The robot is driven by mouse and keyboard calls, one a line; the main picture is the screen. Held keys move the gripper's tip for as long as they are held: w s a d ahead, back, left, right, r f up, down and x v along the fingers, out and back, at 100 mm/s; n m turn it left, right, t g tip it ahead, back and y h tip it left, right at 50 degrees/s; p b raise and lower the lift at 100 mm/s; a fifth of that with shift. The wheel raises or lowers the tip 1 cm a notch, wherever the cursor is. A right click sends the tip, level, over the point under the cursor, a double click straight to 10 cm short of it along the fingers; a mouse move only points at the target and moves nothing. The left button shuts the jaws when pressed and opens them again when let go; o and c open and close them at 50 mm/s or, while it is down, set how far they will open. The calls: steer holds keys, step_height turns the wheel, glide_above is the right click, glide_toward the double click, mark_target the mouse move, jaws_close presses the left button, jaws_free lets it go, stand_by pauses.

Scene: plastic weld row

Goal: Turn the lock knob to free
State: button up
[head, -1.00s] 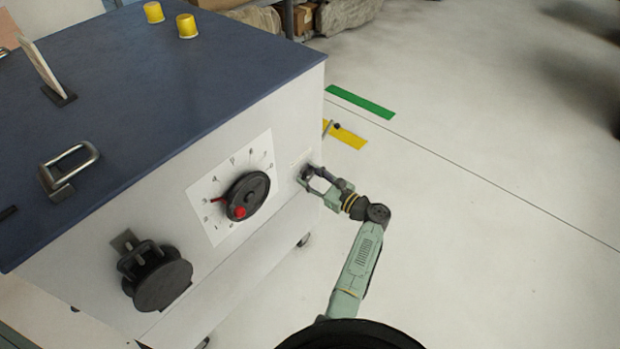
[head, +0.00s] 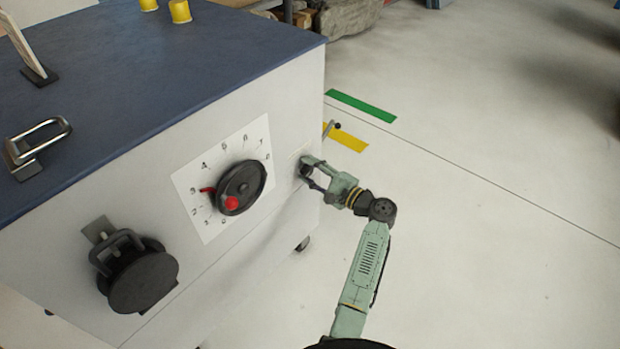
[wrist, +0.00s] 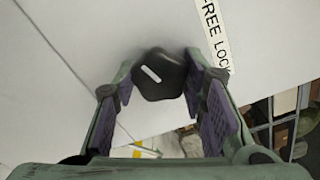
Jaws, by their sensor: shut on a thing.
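The lock knob is a small dark lobed knob (wrist: 158,76) with a white mark, on the machine's white front wall. In the wrist view it sits between the purple-padded fingers of my gripper (wrist: 160,98). The white mark slants, upper left to lower right. A label reading "FREE" and "LOCK" (wrist: 214,36) is on the wall beside the knob, partly cut off by the frame edge. In the head view my gripper (head: 313,176) is at the right end of the front wall, shut on the knob, whose dark side (head: 304,167) shows partly.
Left of my gripper is a black dial wheel (head: 241,187) with a red handle and a numbered plate. A black round clamp fitting (head: 140,280) is further left. Yellow caps (head: 180,11) stand on the blue top. The floor at right is clear.

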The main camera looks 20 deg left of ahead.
steer(key=n+b, duration=0.3)
steer(key=shift+f, duration=0.2)
steer(key=shift+r+n+b, duration=0.2)
steer(key=shift+n+b, duration=0.7)
steer(key=shift+n, duration=0.1)
steer(key=o, duration=1.2)
steer(key=shift+r, duration=0.15)
